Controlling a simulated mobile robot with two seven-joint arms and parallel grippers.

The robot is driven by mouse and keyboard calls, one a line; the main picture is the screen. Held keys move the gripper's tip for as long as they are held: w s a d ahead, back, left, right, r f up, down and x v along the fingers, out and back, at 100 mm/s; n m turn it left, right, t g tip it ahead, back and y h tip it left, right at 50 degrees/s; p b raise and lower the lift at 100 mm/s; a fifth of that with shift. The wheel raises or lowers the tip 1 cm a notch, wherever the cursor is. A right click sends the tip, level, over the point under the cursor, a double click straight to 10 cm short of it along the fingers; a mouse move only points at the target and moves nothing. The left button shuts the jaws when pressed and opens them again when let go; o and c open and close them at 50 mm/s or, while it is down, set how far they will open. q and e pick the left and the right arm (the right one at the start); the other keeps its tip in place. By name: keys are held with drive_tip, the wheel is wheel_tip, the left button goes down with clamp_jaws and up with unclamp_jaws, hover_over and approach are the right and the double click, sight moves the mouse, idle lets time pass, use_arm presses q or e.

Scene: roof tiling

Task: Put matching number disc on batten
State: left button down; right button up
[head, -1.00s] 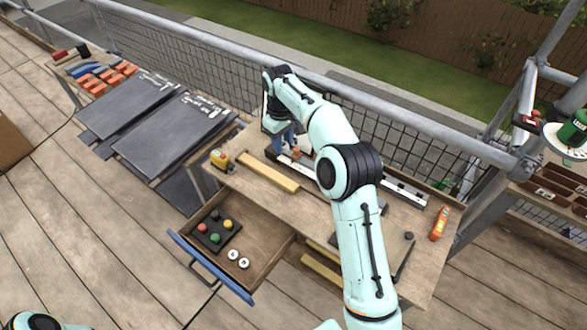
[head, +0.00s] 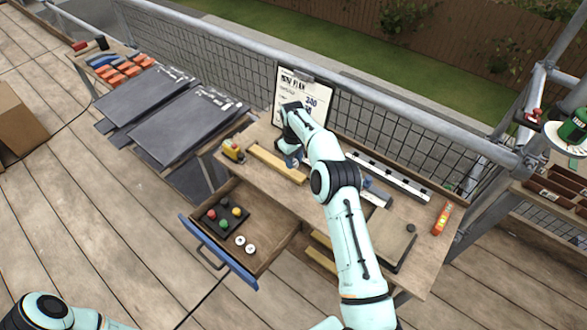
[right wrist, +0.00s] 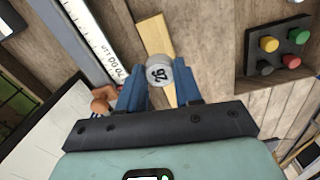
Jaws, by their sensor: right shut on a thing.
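My right gripper (head: 292,161) is above the workbench, over the right end of the pale wooden batten (head: 265,160). In the right wrist view its blue fingers (right wrist: 160,84) are shut on a round grey-white number disc (right wrist: 159,70). The disc's black two-digit number looks like 26, but I cannot read it surely. The batten (right wrist: 154,34) shows behind the disc; I cannot tell whether they touch. Two white discs (head: 245,244) lie in the open drawer. A clipboard with a plan sheet (head: 292,92) stands behind the bench. My left gripper is out of view.
The drawer (head: 262,262) juts out at the front and holds a black block with coloured knobs (head: 212,219). A white marked rail (head: 400,180) lies along the back.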

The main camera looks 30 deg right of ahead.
sight(294, 173)
drive_tip(key=shift+f, duration=2.05)
drive_tip(key=shift+f, duration=0.2)
drive_tip(key=o, duration=1)
wheel_tip(294, 173, up, 12)
drive_tip(key=shift+r, duration=0.2)
drive_tip(key=shift+f, duration=0.1)
